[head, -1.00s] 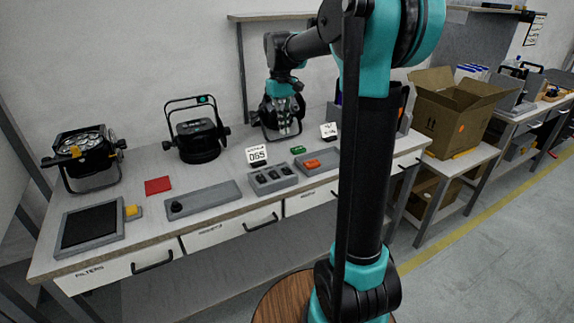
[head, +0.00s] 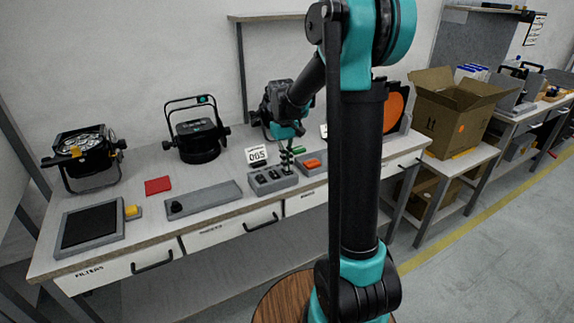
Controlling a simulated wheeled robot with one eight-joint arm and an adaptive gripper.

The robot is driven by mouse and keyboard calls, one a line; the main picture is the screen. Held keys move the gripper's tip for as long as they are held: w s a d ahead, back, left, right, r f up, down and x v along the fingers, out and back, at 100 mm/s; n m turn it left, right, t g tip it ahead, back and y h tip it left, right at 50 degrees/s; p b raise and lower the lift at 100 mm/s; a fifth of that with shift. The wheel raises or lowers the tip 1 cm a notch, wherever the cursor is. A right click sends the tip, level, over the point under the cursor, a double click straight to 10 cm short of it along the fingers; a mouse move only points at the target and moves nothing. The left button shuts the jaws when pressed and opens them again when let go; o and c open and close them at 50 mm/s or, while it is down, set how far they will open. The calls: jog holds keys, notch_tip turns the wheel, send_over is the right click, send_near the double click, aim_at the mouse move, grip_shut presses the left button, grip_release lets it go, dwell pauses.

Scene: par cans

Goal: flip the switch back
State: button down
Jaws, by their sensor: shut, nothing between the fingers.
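A small grey box with a few dark switches (head: 264,185) sits near the front of the bench. To its right is another grey box with an orange rocker (head: 313,163). I cannot tell which of them is the task's switch, nor which way any switch is set. My gripper (head: 288,168) points down with its fingers shut and empty. The fingertips are at the right end of the dark-switch box and hide part of it. I cannot tell whether they touch it.
A white number card (head: 257,155) stands behind the box. A grey slab with a black knob (head: 205,198) lies to the left, near a red square (head: 158,185). Black lamps (head: 199,140) stand behind. An open cardboard box (head: 450,110) is at the right.

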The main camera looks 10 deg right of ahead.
jog(key=shift+f, duration=0.25)
jog(key=shift+s+f, duration=0.1)
jog(key=shift+s+f+t, duration=0.15)
jog(key=shift+f+t, duration=0.05)
jog(key=shift+t, duration=0.2)
jog(key=shift+w+a+r, duration=0.1)
jog(key=shift+w+r, duration=0.05)
jog(key=shift+w, duration=0.25)
jog(key=shift+w+a+r, duration=0.1)
jog(key=shift+w, duration=0.3)
notch_tip(320, 180, up, 14)
jog(key=s, duration=0.2)
jog(key=shift+d, duration=0.3)
jog(key=shift+f, duration=0.1)
